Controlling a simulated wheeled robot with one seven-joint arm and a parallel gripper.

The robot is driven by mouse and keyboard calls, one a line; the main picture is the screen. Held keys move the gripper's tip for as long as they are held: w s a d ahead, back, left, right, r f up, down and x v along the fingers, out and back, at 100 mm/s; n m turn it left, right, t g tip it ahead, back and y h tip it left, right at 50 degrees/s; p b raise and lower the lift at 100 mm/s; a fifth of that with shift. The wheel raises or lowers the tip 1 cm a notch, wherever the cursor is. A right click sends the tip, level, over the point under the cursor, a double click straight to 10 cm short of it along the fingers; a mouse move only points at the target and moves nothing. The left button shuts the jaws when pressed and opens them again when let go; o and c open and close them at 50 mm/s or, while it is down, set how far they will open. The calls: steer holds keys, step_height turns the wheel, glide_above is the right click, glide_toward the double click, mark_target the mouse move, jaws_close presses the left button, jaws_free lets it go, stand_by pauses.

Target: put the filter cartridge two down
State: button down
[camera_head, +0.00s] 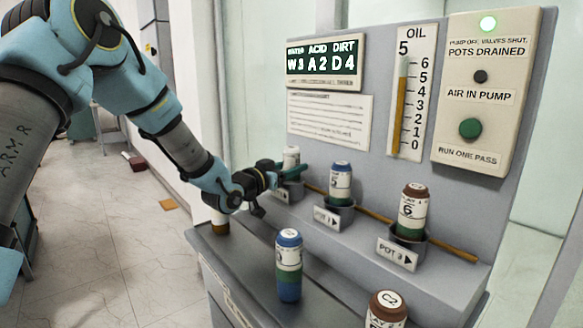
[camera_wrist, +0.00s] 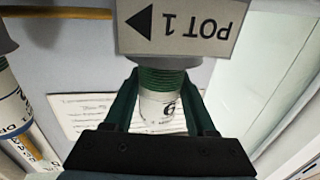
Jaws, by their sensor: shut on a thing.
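My gripper (camera_head: 283,171) is at the left pot of the panel, shut on a white-and-green cartridge (camera_head: 291,156). In the wrist view my gripper's two dark green fingers (camera_wrist: 164,82) flank this cartridge (camera_wrist: 163,105), whose ribbed green end meets the area behind the POT 1 sign (camera_wrist: 182,27). The sign hides whether it is seated in the pot. The picture there is upside down. No "two" is readable on the held cartridge. A brown-topped cartridge marked C2 (camera_head: 387,306) stands at the front right, cut off by the frame.
A blue-topped cartridge (camera_head: 340,181) stands in pot 2 and a brown-topped one (camera_head: 412,208) in pot 3. Another blue-topped one (camera_head: 289,266) stands on the front shelf. A partly hidden cartridge (camera_head: 220,222) stands under my wrist. A rod (camera_head: 374,215) runs behind the pots.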

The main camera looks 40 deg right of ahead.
steer(key=shift+c, duration=1.1)
jaws_free()
steer(key=shift+r, duration=0.1)
steer(key=s+a+b, duration=0.1)
steer(key=a+b, duration=0.2)
steer(key=a, duration=0.9)
steer(key=shift+s, duration=0.3)
